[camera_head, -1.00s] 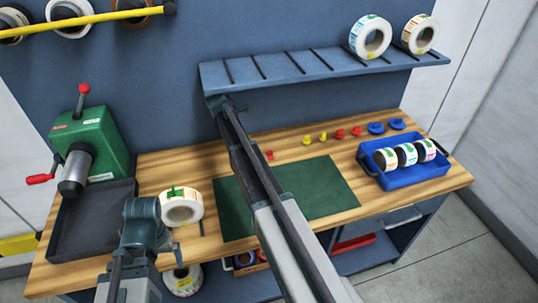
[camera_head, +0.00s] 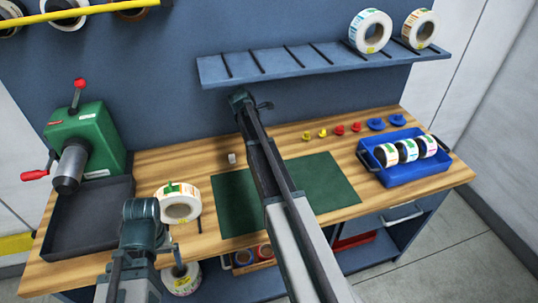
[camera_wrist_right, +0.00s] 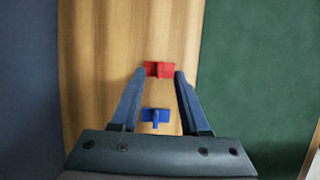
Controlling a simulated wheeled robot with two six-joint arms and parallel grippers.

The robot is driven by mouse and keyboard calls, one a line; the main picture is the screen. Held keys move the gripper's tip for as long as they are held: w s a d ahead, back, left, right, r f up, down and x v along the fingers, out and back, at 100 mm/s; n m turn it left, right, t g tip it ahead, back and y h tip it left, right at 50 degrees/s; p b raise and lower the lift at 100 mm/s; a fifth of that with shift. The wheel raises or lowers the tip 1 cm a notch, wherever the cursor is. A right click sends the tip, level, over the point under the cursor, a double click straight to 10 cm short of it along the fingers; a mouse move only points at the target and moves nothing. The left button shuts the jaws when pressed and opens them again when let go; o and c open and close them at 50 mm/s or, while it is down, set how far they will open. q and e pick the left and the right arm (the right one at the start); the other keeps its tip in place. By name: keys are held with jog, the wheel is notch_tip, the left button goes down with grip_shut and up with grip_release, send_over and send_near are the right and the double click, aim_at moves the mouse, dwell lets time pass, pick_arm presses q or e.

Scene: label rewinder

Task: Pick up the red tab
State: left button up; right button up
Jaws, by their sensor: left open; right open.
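In the right wrist view, a red tab (camera_wrist_right: 159,69) lies on the wooden worktop between the fingertips of my right gripper (camera_wrist_right: 159,72). The fingers are open, one on each side of it, with small gaps. I cannot tell how high the tips are above the wood. In the head view, my right arm hides this tab and my right gripper. Two other red tabs (camera_head: 340,129) (camera_head: 356,127) stand farther right along the back of the bench. My left gripper (camera_head: 172,240) is low at the bench's front, beside a white label roll (camera_head: 178,203), open and partly hidden.
A blue tab (camera_wrist_right: 155,115) lies close to the red one, nearer my right palm. Yellow tabs (camera_head: 315,134), blue tabs (camera_head: 386,122) and a white piece (camera_head: 231,158) line the bench's back. A green mat (camera_head: 325,185), a blue tray (camera_head: 420,172) and a green rewinder (camera_head: 85,135) surround.

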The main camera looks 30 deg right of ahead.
pick_arm(q)
notch_tip(320, 180, down, 2)
jog(key=shift+f+b, duration=0.25)
jog(key=shift+b, duration=0.5)
pick_arm(e)
jog(key=x, duration=0.2)
jog(key=shift+d+f, duration=0.15)
jog(key=shift+f, duration=0.25)
pick_arm(q)
jog(key=shift+r, duration=0.1)
pick_arm(e)
jog(key=shift+r, duration=0.1)
grip_shut()
